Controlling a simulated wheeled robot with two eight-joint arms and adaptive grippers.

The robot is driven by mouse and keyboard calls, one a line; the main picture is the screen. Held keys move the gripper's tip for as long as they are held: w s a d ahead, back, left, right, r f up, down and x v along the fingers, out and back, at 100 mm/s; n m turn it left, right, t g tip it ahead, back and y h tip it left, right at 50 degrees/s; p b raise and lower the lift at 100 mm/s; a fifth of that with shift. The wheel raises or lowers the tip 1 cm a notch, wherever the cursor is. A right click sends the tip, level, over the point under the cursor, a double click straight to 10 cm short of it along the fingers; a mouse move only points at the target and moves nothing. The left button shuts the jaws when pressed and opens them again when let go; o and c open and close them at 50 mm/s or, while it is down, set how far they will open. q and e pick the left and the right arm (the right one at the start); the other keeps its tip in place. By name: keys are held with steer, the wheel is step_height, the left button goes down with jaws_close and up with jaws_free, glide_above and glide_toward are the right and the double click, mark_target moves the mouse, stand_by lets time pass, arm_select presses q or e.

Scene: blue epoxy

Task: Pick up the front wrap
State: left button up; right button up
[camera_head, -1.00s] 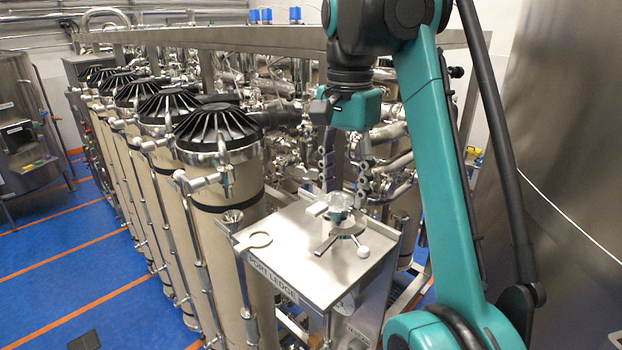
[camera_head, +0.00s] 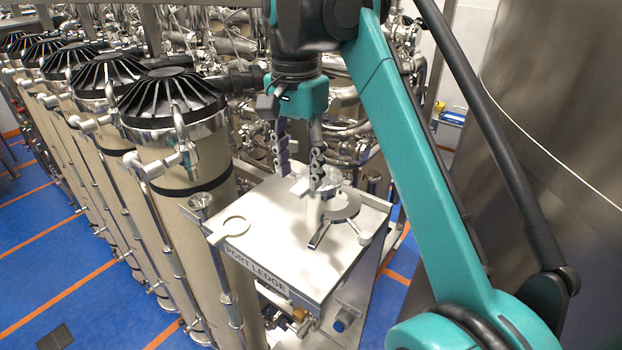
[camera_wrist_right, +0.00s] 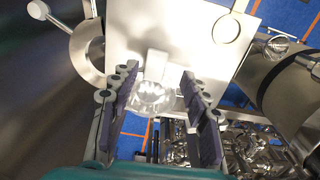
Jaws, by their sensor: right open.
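A clear, shiny wrap (camera_head: 334,177) lies towards the back of the steel ledge top, partly hidden behind a finger of my right gripper (camera_head: 298,172). In the right wrist view the wrap (camera_wrist_right: 150,97) shows between the two open fingers of the gripper (camera_wrist_right: 160,88), beside a small pale tab (camera_wrist_right: 156,65). The gripper points down over the ledge, open and empty. Whether its fingertips touch anything is unclear. I cannot make out a second wrap. My left gripper is not in view.
Tall filter columns (camera_head: 165,180) stand close on the left, with dense piping behind. A large steel wall rises on the right.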

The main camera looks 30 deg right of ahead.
steer(key=shift+s+f, duration=0.15)
steer(key=shift+f, duration=0.3)
steer(key=shift+s+f, duration=0.2)
steer(key=shift+s, duration=0.3)
steer(key=shift+w, duration=0.15)
steer(key=shift+c, duration=0.4)
steer(key=shift+w+f, duration=0.1)
steer(key=shift+w, duration=0.15)
steer(key=c, duration=0.7)
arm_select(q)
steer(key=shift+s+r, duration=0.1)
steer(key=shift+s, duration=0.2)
arm_select(e)
steer(key=shift+s, duration=0.15)
steer(key=shift+c, duration=0.2)
steer(key=shift+s, duration=0.1)
